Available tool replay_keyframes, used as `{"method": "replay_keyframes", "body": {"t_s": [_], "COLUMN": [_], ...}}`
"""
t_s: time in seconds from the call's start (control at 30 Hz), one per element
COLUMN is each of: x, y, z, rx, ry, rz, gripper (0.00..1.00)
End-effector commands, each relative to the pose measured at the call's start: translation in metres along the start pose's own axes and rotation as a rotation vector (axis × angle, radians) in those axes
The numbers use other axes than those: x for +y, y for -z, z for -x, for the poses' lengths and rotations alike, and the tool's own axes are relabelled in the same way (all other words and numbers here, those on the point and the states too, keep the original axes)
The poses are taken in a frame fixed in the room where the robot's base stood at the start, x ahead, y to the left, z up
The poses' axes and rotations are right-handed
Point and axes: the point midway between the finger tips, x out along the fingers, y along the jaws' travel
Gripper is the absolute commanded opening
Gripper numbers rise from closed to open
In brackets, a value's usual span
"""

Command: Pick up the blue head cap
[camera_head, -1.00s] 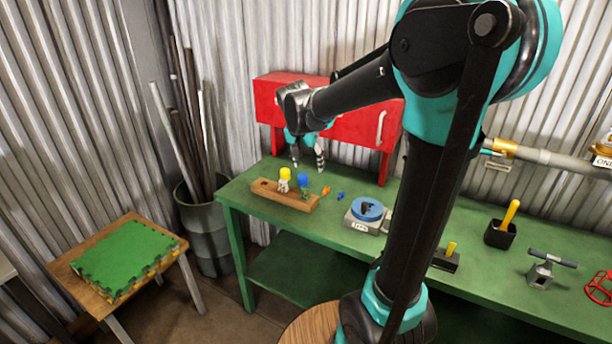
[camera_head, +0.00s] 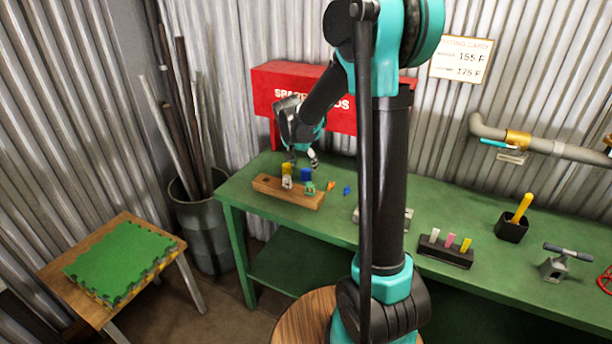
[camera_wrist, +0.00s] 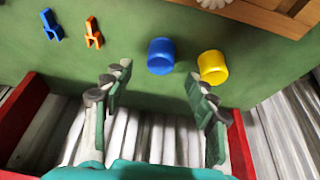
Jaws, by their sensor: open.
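The blue head cap (camera_head: 306,174) is a short blue cylinder on the green bench, behind a wooden block. In the wrist view the blue cap (camera_wrist: 161,56) stands beyond the fingertips, roughly between their lines, with clear green surface around it. A yellow cap (camera_wrist: 212,67) stands close to its right, near the right finger's line; it also shows in the head view (camera_head: 286,168). My gripper (camera_wrist: 158,84) is open and empty. In the head view my gripper (camera_head: 302,161) hangs just behind and above the caps.
The wooden block (camera_head: 270,187) carries small figures in front of the caps. Orange (camera_wrist: 93,33) and blue (camera_wrist: 51,25) forked pieces lie left in the wrist view. A red cabinet (camera_head: 345,118) stands behind my gripper. A black holder (camera_head: 445,254) sits farther right.

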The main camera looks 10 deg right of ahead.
Motion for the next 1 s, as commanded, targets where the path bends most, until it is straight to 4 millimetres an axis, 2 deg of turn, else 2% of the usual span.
{"method": "replay_keyframes", "body": {"t_s": [0.4,0.7,0.77,1.0], "x": [0.000,0.000,0.000,0.000], "y": [-0.002,-0.003,-0.003,-0.003], "z": [-0.047,-0.052,-0.052,-0.052], "rx": [0.000,0.000,0.000,0.000], "ry": [-0.001,0.000,0.000,0.000], "rz": [-0.001,0.000,0.000,0.000], "gripper": [0.58,0.58,0.53,0.23]}}
